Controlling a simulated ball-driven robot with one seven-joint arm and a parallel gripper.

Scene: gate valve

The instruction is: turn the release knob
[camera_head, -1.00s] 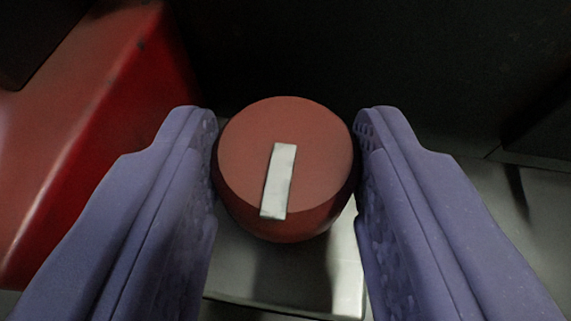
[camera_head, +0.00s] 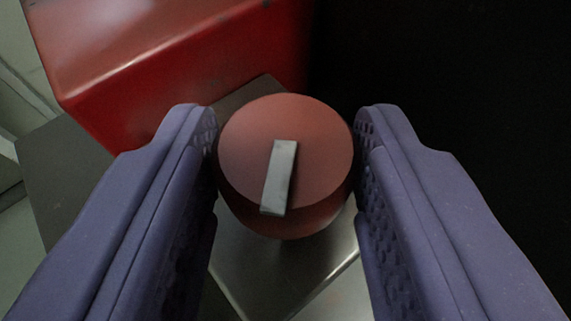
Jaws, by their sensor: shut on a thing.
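The release knob (camera_head: 245,145) is a round red-brown knob with a pale raised bar (camera_head: 279,178) on its face. It is in the middle of the view. My gripper (camera_head: 286,150) has two purple-blue fingers, one on each side of the knob, and is shut on it. The bar stands nearly upright in the picture, its top leaning slightly right. The knob's base is hidden behind the knob itself.
A red box-shaped body (camera_head: 180,60) is at the upper left, close to the left finger. A grey metal plate (camera_head: 250,270) lies behind the knob. The right side is dark, with no detail to make out.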

